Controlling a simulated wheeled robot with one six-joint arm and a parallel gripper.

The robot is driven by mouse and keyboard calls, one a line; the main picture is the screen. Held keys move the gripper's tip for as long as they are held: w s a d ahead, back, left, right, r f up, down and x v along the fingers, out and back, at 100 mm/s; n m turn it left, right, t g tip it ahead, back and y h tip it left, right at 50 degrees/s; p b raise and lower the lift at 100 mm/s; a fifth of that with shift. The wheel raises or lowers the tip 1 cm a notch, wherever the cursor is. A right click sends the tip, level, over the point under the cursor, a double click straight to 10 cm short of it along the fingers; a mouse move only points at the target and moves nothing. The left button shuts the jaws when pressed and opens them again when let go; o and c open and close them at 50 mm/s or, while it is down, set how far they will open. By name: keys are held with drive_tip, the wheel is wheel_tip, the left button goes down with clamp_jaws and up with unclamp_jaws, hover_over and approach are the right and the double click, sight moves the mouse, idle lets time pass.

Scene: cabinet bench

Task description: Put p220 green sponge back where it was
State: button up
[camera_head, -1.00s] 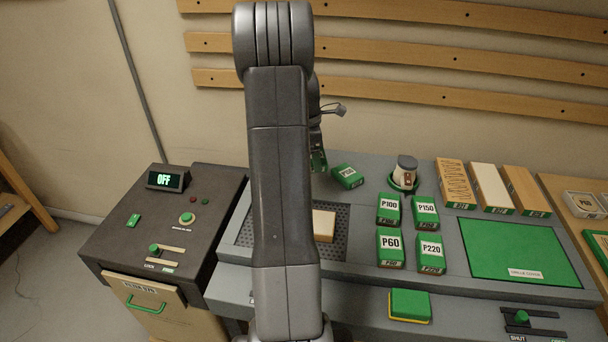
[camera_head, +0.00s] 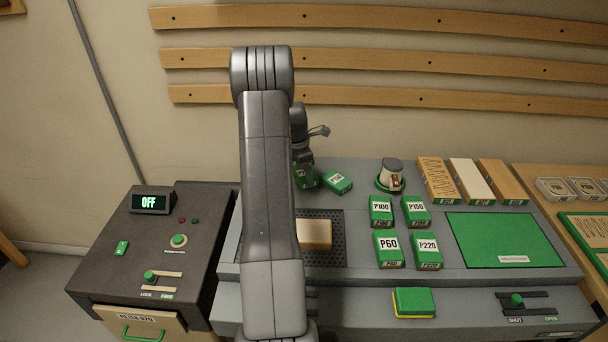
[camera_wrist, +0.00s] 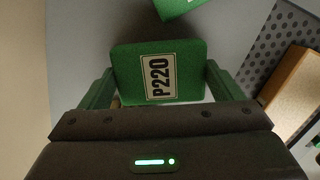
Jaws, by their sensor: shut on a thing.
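My gripper (camera_wrist: 158,92) is shut on a green sponge (camera_wrist: 188,70) with a white P220 label, held between its two green fingers in the wrist view. In the head view my gripper (camera_head: 306,178) is at the back left of the grey bench, partly hidden by my arm, with the green sponge low in it. I cannot tell whether the sponge touches the bench. Another green block (camera_head: 338,182) lies tilted just right of it; a green corner (camera_wrist: 178,6) shows beyond the sponge in the wrist view. A second P220 block (camera_head: 427,250) stands in the group of labelled blocks.
Blocks P60 (camera_head: 388,250), P100 (camera_head: 381,211) and P150 (camera_head: 415,211) stand mid-bench. A tan block (camera_head: 316,234) sits on the dark perforated plate (camera_head: 336,258). A cup-like item (camera_head: 391,175) stands at the back. A green mat (camera_head: 503,240) lies right.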

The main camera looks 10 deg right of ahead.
drive_tip(key=shift+f, duration=1.1)
drive_tip(key=shift+f, duration=0.25)
drive_tip(key=o, duration=0.8)
drive_tip(key=shift+r, duration=0.1)
drive_tip(key=shift+c, duration=0.2)
drive_tip(key=shift+r, duration=0.1)
wheel_tip(320, 180, up, 12)
drive_tip(key=a+b, duration=0.1)
drive_tip(key=shift+s+a, duration=0.15)
drive_tip(key=shift+a, duration=0.25)
